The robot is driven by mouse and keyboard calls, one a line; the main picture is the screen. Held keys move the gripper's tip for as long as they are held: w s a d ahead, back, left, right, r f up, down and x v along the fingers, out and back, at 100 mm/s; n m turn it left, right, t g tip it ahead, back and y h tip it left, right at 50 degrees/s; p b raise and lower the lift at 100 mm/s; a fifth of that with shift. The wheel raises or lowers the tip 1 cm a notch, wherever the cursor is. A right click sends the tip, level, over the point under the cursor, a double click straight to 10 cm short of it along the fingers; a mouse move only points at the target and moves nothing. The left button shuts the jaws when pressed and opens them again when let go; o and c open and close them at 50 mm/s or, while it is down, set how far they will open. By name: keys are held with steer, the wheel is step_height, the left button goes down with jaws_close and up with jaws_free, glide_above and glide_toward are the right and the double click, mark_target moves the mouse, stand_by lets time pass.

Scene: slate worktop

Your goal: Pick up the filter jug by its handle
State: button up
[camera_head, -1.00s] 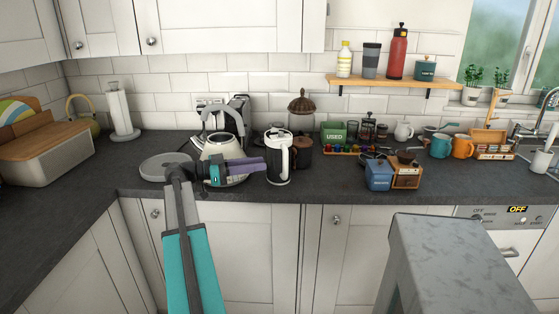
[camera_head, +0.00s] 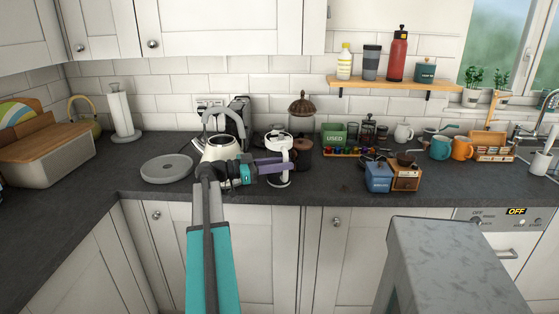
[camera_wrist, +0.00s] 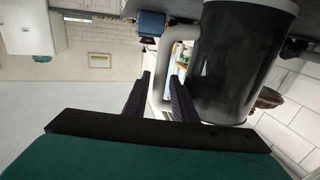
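The filter jug (camera_head: 279,142) stands upright on the dark worktop, with a white top and handle. My gripper (camera_head: 282,163), with dark purple fingers, reaches across it from the left and hides part of its body. In the wrist view the jug's dark body (camera_wrist: 245,60) fills the upper right under a pale rim. Its white handle (camera_wrist: 164,62) comes down between the fingertips of my gripper (camera_wrist: 161,77). The fingers are apart on either side of the handle; I see no clear sign of contact. The handle's lower end is partly hidden by the fingers.
A white kettle (camera_head: 218,147) stands close behind my wrist, beside a round grey disc (camera_head: 167,168). A dark lidded jar (camera_head: 303,152) is just right of the jug. A blue box (camera_head: 378,176) and a wooden grinder (camera_head: 405,177) stand further right. The worktop's front edge is near.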

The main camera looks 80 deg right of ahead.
stand_by(0.3)
steer(key=p+x, duration=0.1)
steer(key=x, duration=0.4)
steer(key=shift+s, duration=0.1)
stand_by(0.5)
jaws_close()
stand_by(1.2)
steer(key=shift+p, duration=0.3)
